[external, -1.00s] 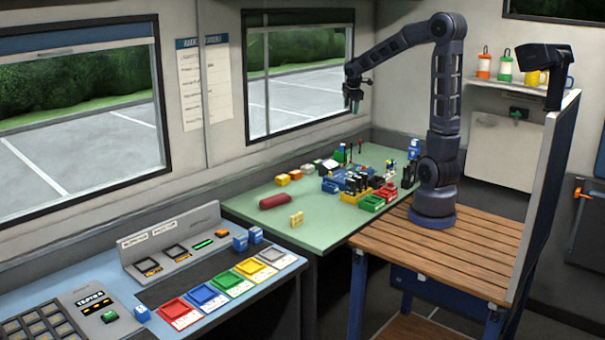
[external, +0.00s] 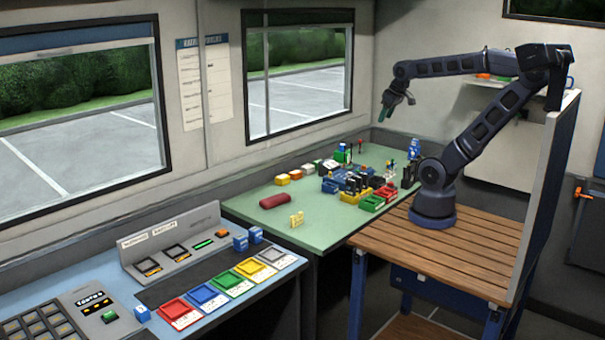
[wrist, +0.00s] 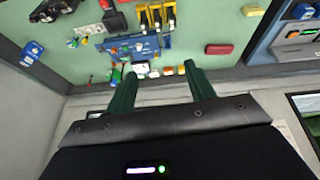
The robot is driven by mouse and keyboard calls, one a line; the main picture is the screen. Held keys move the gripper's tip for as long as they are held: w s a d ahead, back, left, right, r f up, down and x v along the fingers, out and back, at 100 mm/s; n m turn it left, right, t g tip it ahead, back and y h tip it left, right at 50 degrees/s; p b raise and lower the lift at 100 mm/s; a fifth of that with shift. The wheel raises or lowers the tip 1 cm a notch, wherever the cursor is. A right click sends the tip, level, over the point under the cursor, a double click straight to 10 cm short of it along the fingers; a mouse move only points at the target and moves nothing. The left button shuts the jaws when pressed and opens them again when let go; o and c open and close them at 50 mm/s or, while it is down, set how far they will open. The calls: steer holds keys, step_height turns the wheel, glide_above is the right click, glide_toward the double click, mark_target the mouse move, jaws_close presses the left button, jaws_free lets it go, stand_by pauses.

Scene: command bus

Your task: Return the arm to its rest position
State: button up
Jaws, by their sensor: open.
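My arm stands on the wooden slatted platform (external: 440,250). Its lower part leans back to the right, and its forearm reaches left, high above the green table (external: 250,207). My gripper (external: 389,112) hangs at the forearm's end, well above the table and in front of the wall beside the window. In the wrist view my gripper (wrist: 163,80) shows two green fingers set apart with nothing held between them. The tabletop shows beyond them.
Several small coloured blocks and bins (external: 362,185) crowd the table beside my base. A red rounded object (external: 275,201) and a yellow piece (external: 297,219) lie nearer. A dark blue partition (external: 545,190) and a wall shelf (external: 490,84) stand close to my raised elbow. The air above the table is clear.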

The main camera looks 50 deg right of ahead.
steer(key=shift+s+a+f+m, duration=0.15)
steer(key=shift+s+m, duration=0.05)
steer(key=shift+s, duration=0.2)
steer(key=shift+s+a+f+m, duration=0.1)
steer(key=shift+s+a+m, duration=0.1)
steer(key=shift+s, duration=0.15)
